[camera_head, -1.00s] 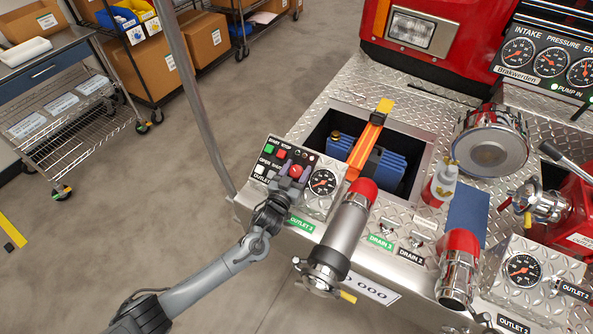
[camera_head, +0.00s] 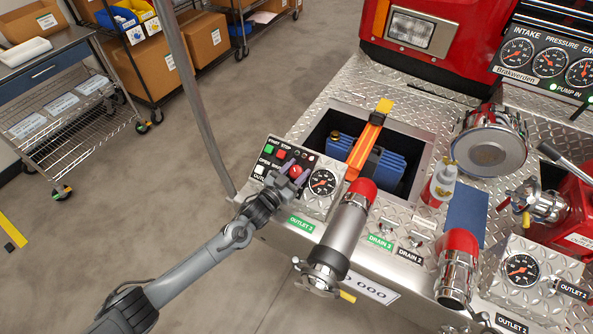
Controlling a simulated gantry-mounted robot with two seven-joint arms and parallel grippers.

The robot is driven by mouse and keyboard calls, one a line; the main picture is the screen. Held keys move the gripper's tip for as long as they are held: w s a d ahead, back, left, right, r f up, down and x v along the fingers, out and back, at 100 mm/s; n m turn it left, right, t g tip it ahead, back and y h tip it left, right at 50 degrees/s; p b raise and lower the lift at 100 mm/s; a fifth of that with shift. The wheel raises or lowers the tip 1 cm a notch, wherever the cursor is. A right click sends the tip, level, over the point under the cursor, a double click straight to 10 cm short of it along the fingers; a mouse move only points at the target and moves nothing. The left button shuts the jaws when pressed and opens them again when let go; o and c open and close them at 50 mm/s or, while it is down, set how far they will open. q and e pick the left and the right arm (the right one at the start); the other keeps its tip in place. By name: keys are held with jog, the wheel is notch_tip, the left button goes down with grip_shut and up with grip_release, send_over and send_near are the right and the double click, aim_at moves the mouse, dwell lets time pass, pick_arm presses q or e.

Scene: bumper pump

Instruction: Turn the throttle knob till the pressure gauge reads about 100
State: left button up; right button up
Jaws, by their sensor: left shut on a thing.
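The red throttle knob (camera_head: 296,171) sits on the black control panel beside green START and red STOP buttons. My left gripper (camera_head: 294,170) is at this knob, its two purplish fingers shut on either side of it. The fingers partly cover the knob and nearby labels. A round pressure gauge (camera_head: 322,183) with a dark face and white marks is just right of the knob. Its needle is too small to read surely. My right gripper is not in view.
A chrome outlet with a red collar (camera_head: 361,190) stands close right of the gauge. Behind the panel is a recessed opening with a blue ribbed unit (camera_head: 394,172) and an orange strap (camera_head: 366,145). A grey pole (camera_head: 195,90) rises left of the panel.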

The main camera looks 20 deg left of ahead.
pick_arm(q)
jog(key=o, duration=0.7)
jog(key=shift+y, duration=0.3)
